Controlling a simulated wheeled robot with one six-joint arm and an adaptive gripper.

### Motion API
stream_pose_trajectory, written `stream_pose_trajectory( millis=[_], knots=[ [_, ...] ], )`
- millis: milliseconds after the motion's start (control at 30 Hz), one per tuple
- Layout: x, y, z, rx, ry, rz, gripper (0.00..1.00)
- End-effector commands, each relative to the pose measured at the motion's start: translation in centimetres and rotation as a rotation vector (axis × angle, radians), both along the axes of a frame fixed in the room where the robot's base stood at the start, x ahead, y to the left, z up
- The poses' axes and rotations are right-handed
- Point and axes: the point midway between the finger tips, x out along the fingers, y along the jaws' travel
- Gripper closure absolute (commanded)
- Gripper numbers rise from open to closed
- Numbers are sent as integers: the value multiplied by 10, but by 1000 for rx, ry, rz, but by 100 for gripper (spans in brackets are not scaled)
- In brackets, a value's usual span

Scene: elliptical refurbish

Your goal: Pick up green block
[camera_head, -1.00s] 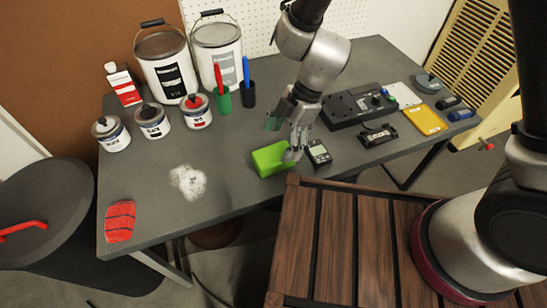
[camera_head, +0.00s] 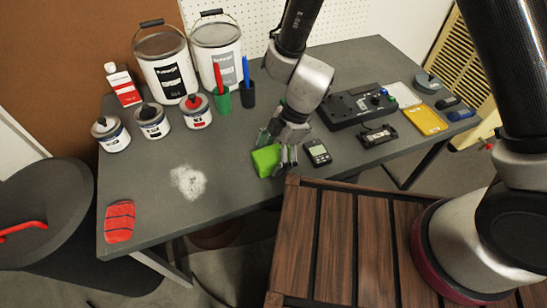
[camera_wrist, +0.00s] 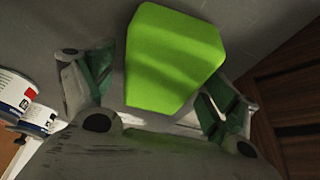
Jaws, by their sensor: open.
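The bright green block (camera_head: 266,159) lies on the dark grey table (camera_head: 240,200) near its front edge. My gripper (camera_head: 276,152) is down at the block, its fingers spread around the block's right part in the head view. In the wrist view the green block (camera_wrist: 170,58) sits between the two open green-padded fingers of my gripper (camera_wrist: 155,95), one at each side. A gap shows beside the left finger; contact at the right finger cannot be told. Part of the block is hidden behind the fingers in the head view.
A small black meter (camera_head: 317,152) lies just right of my gripper. A black device (camera_head: 355,106) is further right. Green (camera_head: 223,102) and black (camera_head: 247,94) pen cups and paint cans stand behind. A white powder patch (camera_head: 188,182) lies left; the table around it is clear.

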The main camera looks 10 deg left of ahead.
Motion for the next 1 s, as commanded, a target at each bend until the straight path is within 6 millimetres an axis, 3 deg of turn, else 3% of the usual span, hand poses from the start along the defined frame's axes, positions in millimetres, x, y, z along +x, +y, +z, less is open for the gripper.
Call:
stream_pose_trajectory(
  millis=[467, 733, 1000],
  knots=[
    [0, 0, -3, 0, 0, 0, 12],
    [0, 0, -3, 0, 0, 0, 62],
    [0, 0, -3, 0, 0, 0, 62]
  ],
)
